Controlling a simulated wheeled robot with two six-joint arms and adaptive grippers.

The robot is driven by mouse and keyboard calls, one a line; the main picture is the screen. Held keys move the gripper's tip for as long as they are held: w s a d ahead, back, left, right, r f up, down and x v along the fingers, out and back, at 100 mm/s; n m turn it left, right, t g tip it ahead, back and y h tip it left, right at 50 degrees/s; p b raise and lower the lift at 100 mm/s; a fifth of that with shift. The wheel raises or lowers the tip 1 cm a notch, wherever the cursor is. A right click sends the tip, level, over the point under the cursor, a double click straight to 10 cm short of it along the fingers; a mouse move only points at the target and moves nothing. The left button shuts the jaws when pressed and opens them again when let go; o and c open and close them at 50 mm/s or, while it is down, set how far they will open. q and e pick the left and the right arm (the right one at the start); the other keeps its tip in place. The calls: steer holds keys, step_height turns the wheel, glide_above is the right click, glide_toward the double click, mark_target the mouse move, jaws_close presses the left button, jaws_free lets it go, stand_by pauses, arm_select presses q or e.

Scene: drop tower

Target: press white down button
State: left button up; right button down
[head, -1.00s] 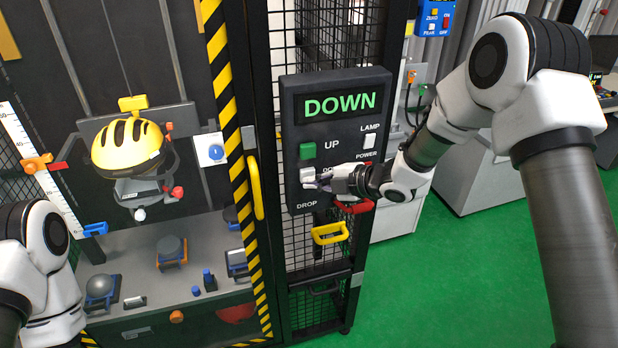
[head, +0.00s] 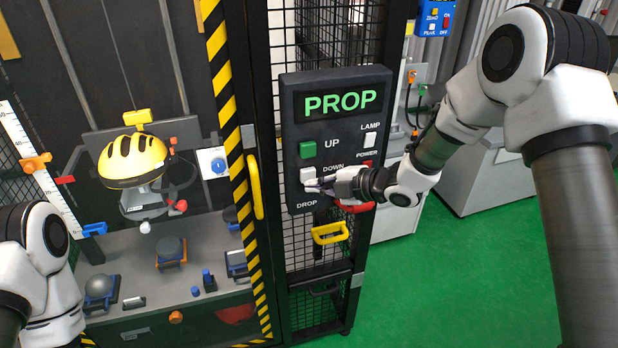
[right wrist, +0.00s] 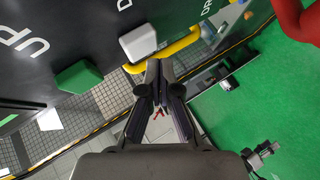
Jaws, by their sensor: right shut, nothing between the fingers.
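The white DOWN button (head: 307,175) is on the dark control panel (head: 299,97), under the green UP button (head: 308,149). The panel's display (head: 340,103) reads "PROP" in green. My right gripper (head: 313,187) is shut and empty, with its tips just below and in front of the white button. In the right wrist view, the white button (right wrist: 138,42) is just beyond and left of the closed tips (right wrist: 157,70), and a small gap shows between them. My left arm shows at the left edge, but its gripper is out of view.
A yellow helmet (head: 132,158) sits on the carriage inside the tower. A yellow handle (head: 330,233) is below the panel, and a yellow door handle (head: 255,187) is left of it.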

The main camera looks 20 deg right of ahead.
steer(key=s+b, duration=0.2)
steer(key=s, duration=0.3)
steer(key=shift+d, duration=0.1)
steer(key=shift+f, duration=0.1)
stand_by(0.5)
